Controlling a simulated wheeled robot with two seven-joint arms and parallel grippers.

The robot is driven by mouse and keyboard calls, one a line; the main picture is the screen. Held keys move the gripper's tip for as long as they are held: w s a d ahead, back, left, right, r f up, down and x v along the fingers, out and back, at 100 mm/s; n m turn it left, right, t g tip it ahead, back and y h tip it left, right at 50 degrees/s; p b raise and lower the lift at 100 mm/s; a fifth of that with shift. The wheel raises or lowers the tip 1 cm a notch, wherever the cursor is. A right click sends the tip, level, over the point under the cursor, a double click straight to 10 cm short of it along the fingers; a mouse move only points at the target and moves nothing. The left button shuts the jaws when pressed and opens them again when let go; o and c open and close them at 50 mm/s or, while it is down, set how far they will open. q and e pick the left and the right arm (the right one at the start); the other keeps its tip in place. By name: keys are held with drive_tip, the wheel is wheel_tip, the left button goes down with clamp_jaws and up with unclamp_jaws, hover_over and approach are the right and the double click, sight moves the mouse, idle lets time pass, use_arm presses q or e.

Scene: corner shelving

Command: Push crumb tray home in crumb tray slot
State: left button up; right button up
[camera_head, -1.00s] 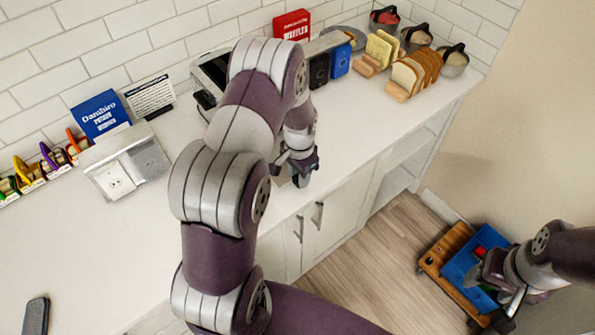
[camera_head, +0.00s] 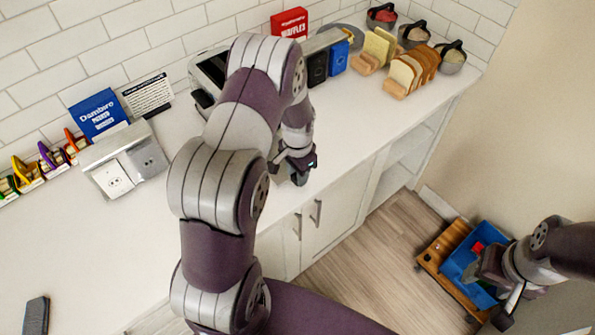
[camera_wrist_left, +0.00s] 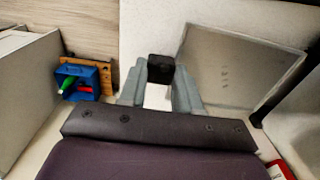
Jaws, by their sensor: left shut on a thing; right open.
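My left gripper (camera_head: 298,163) is low over the front part of the counter. In the left wrist view its fingers (camera_wrist_left: 161,85) are shut on a small black block, which looks like the crumb tray's handle (camera_wrist_left: 161,67). A grey metallic panel (camera_wrist_left: 235,68) with dark edges lies just right of the fingers; I cannot tell whether it is the tray or the toaster's side. The toaster (camera_head: 211,72) stands at the back, mostly behind my left arm. The tray slot is not clearly visible. My right gripper (camera_head: 488,268) is open, over the blue crate.
The blue crate (camera_head: 462,258) sits on a wooden trolley (camera_head: 432,259) on the floor, right. A socket box (camera_head: 117,178) is at the left. The front left counter is mostly clear.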

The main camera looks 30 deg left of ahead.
use_arm(q)
drive_tip(key=shift+w+a, duration=0.2)
drive_tip(key=shift+a, duration=0.25)
idle(0.7)
drive_tip(key=o, duration=1.1)
drive_tip(key=shift+o, duration=0.2)
drive_tip(key=shift+r, duration=0.1)
drive_tip(key=shift+w+r, duration=0.1)
drive_tip(key=shift+r, duration=0.25)
wheel_tip(320, 180, up, 12)
drive_tip(key=b, duration=0.2)
drive_tip(key=shift+f, duration=0.1)
